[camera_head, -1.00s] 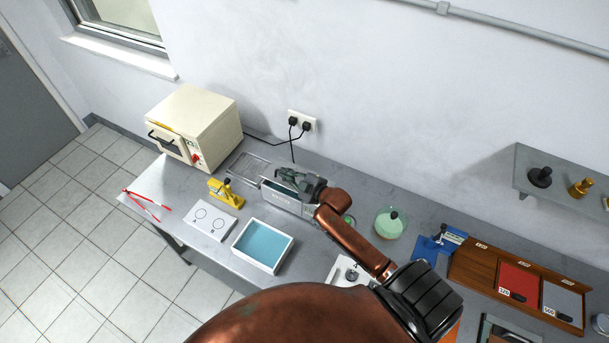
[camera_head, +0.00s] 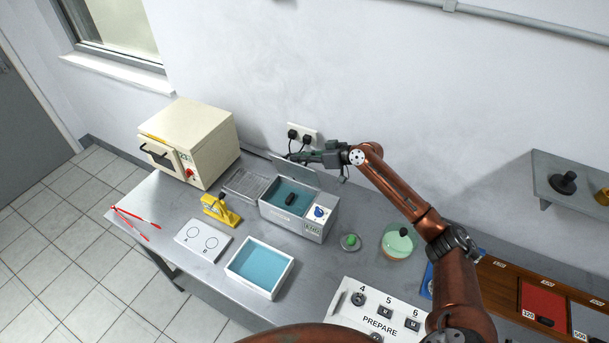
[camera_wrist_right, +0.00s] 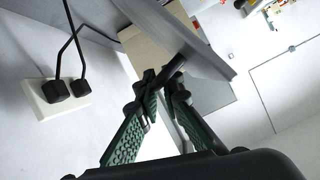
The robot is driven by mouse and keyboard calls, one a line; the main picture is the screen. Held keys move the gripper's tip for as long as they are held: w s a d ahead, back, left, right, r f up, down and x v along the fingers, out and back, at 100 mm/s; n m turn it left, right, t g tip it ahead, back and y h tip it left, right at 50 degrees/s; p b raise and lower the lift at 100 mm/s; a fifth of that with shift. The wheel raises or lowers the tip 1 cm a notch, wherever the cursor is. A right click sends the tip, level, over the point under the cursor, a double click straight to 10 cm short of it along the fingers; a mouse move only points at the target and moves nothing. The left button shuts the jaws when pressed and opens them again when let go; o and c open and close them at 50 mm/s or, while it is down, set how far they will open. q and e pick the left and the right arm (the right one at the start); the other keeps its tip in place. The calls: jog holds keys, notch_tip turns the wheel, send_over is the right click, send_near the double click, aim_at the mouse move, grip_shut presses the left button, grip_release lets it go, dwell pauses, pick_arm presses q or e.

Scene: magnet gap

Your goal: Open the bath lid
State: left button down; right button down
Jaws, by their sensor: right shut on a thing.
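The bath (camera_head: 290,226) is a grey metal box with a dial and small display on its front. Its lid (camera_head: 297,172) stands raised at the rear edge, and blue water with a dark block (camera_head: 290,200) in it shows inside. My right gripper (camera_head: 303,157) is above and behind the bath, at the top of the lid. In the right wrist view its green-padded fingers (camera_wrist_right: 166,90) are shut on a dark handle (camera_wrist_right: 173,70) on the grey lid panel (camera_wrist_right: 178,35). My left gripper is not in view.
A cream oven (camera_head: 190,143) and wire rack (camera_head: 246,184) stand left of the bath. A yellow tool (camera_head: 220,210), a white A/B plate (camera_head: 203,241) and a blue-filled tray (camera_head: 260,268) are in front. Wall plugs (camera_head: 300,135) are close behind the gripper.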

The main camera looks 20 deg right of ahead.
jog(key=shift+m+g+y, duration=0.5)
jog(key=shift+m, duration=0.4)
jog(key=shift+w+d+f+b, duration=0.35)
jog(key=shift+w+d+b, duration=0.5)
jog(key=shift+b, duration=0.55)
jog(key=shift+w+d+f+b, duration=0.3)
jog(key=shift+w+d+b, duration=0.5)
jog(key=shift+b, duration=0.6)
jog(key=shift+s+d, duration=0.1)
jog(key=c, duration=2.4)
grip_release()
jog(key=v, duration=1.2)
jog(key=shift+r, duration=0.1)
